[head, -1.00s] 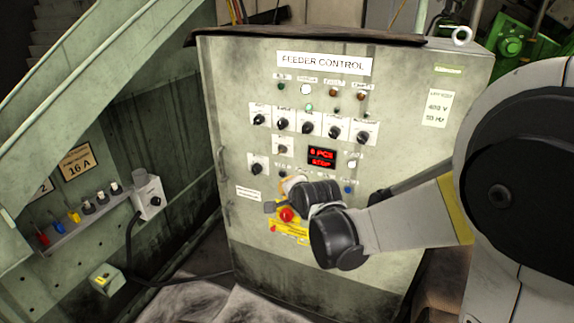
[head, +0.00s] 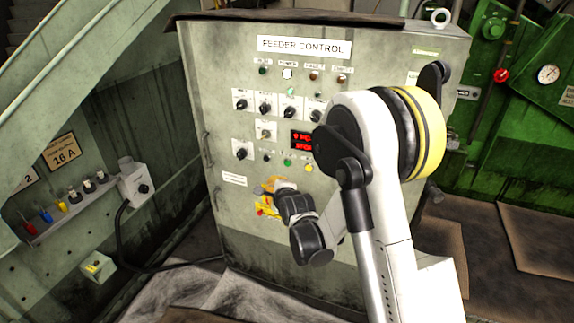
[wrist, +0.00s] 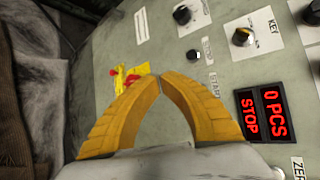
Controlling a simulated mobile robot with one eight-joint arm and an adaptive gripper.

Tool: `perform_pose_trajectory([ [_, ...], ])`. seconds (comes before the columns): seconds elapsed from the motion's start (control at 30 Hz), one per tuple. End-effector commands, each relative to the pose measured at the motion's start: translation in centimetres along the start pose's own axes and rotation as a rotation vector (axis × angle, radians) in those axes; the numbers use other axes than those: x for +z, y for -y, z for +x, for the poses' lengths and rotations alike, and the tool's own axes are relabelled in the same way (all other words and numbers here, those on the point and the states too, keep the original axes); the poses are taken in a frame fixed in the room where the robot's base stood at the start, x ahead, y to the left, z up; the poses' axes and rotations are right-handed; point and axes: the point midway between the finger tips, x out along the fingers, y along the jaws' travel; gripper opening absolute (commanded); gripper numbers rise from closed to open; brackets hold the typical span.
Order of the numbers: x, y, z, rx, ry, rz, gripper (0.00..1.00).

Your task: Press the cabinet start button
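The feeder control cabinet (head: 236,75) fills the middle of the head view. A green button (head: 287,162) shows low on its panel, below the knobs; its label is too small to read there. The wrist view shows a START label (wrist: 213,83) right of my gripper (wrist: 160,79). The button for that label does not show there and seems hidden behind the right finger. A dark button (wrist: 193,55) sits higher, by the STOP label. My gripper's yellow fingertips meet with nothing visible between them. They face the panel; I cannot tell whether they touch it.
Knobs (wrist: 242,37) and the red display (wrist: 266,113) reading "0 PCS STOP" are to the right. A socket box (head: 134,186) is on the left wall. Green machinery (head: 490,120) stands at right.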

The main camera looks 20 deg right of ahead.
Motion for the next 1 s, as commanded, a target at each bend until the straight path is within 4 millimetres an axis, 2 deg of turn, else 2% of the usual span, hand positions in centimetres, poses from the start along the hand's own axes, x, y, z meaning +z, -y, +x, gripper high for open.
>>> perform_pose_trajectory([
  [0.17, -0.7, 0.8, 0.9, 0.0, -0.002, 0.001, 0.0],
  [0.6, -3.7, 3.6, 5.0, 0.0, -0.002, -0.001, 0.0],
  [1.0, -4.4, 4.4, 6.1, 0.001, 0.0, -0.001, 0.0],
])
